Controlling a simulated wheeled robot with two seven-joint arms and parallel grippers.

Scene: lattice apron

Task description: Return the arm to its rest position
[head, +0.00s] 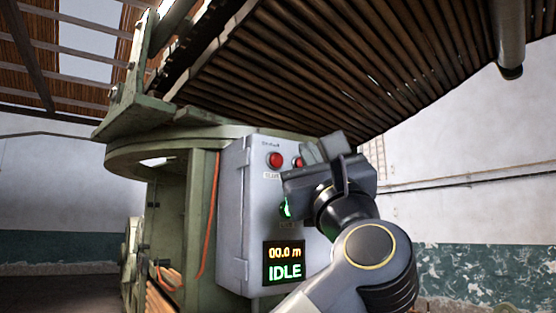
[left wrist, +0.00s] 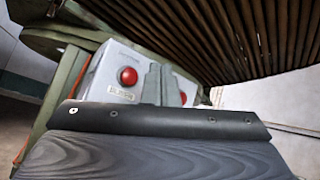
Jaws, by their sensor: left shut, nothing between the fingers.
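My left gripper (head: 322,149) is in front of the upper right part of a grey control box (head: 240,215). Its fingers are shut with nothing between them, and they also show in the left wrist view (left wrist: 158,82), between two red buttons. The left red button (head: 275,160) is clear of the fingers, and the right red button (head: 298,163) is just beside them. A green-lit control (head: 286,208) is partly hidden by my gripper. I cannot tell whether the fingers touch the box. My right gripper is in neither view.
A display (head: 284,263) on the box reads "00.0 m" and "IDLE". The box is fixed to a green machine frame (head: 197,200). A dark slatted lattice (head: 330,60) overhangs the box and my gripper. Orange cable (head: 209,220) runs left of the box. Open room lies to the right.

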